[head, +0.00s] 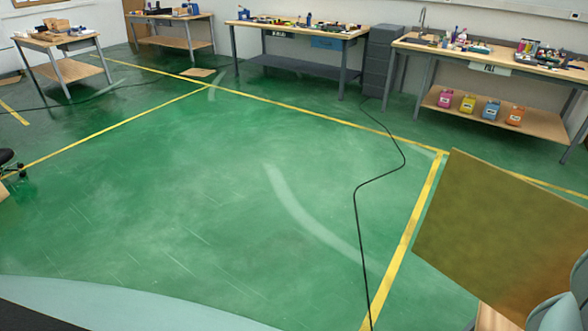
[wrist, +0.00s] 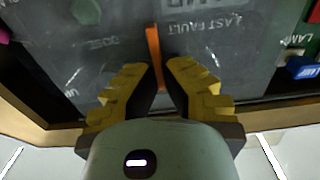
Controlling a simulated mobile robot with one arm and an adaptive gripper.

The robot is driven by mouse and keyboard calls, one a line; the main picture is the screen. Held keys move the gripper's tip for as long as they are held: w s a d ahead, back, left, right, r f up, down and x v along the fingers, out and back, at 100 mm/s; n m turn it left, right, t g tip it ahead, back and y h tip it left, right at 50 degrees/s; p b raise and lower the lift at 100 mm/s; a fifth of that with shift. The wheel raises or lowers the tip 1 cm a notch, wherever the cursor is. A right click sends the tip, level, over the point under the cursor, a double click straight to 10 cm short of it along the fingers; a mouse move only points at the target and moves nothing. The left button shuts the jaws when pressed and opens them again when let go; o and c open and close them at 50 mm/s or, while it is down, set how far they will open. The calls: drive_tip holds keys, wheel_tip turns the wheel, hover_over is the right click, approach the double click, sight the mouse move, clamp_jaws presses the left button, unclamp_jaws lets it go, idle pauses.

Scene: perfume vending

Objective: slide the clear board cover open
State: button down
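In the wrist view, a dark grey panel (wrist: 95,65) fills the upper part, with upside-down labels such as "LAST FAULT" and "DOSE". Light scratch-like marks show over it. The clear cover cannot be told apart surely from the panel behind it. A narrow upright orange strip (wrist: 154,50) stands out from the panel. My gripper (wrist: 158,68) has two yellow stepped fingers, apart, with the strip's lower end between their tips. Whether either finger touches it is unclear. My gripper is not seen in the head view.
In the wrist view, a blue-and-white part (wrist: 301,68) sits at the right and a wooden edge runs below. In the head view, a tilted brown board (head: 510,235) stands at right. Green floor (head: 220,190) is open, crossed by a black cable (head: 357,220); workbenches (head: 300,30) line the wall.

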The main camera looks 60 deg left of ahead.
drive_tip(key=c, duration=1.3)
unclamp_jaws()
drive_tip(key=shift+s+d, duration=0.15)
drive_tip(key=shift+s, duration=0.1)
drive_tip(key=shift+o, duration=1)
drive_tip(key=shift+w, duration=0.1)
drive_tip(key=v, duration=1.2)
drive_tip(key=shift+w, duration=0.1)
